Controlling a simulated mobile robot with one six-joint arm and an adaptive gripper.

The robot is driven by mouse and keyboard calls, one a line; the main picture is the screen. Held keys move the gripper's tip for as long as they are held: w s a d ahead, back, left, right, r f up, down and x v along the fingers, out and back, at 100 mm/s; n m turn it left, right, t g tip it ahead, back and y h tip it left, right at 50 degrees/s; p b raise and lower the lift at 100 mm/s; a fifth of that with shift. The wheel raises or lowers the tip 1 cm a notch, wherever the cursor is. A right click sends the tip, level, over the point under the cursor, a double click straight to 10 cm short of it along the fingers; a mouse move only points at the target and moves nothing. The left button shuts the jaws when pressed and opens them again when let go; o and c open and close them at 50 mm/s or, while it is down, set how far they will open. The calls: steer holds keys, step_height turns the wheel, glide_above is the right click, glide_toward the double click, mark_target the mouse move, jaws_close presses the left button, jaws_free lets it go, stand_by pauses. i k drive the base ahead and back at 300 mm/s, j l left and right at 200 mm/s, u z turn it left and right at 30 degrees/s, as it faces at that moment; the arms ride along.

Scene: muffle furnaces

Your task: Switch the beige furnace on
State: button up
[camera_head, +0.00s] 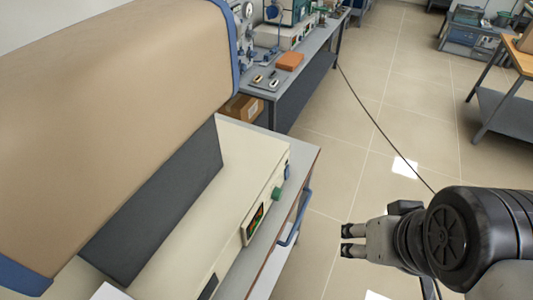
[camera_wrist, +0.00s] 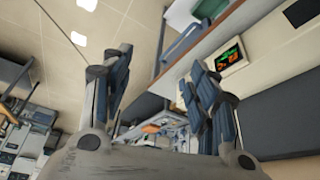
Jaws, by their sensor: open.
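The beige furnace (camera_head: 120,110) fills the left of the head view, with a tan body, blue edges and a cream base (camera_head: 235,165). On the base's front are a lit display (camera_head: 254,222) with red and green marks, a green switch or knob (camera_head: 277,194) and a dark part lower down. The display also shows in the wrist view (camera_wrist: 228,58), beyond the fingers. My gripper (camera_head: 347,240) is open and empty, to the right of the furnace front and apart from it. In the wrist view its two fingers (camera_wrist: 158,90) are spread wide. Whether the green part is on or off cannot be told.
The furnace stands on a bench whose edge and blue handle (camera_head: 297,217) lie between it and my gripper. A further bench (camera_head: 300,75) holds instruments and an orange block. A cable crosses the tiled floor (camera_head: 385,100).

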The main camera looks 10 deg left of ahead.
mark_target(286, 173)
steer(key=l+u, duration=0.2)
steer(key=u, duration=0.25)
steer(key=l+u, duration=0.2)
steer(key=u, duration=0.25)
steer(key=l+u, duration=0.2)
steer(key=u, duration=0.3)
steer(key=k+l+u, duration=0.1)
steer(key=u, duration=0.35)
steer(key=k+l, duration=0.4)
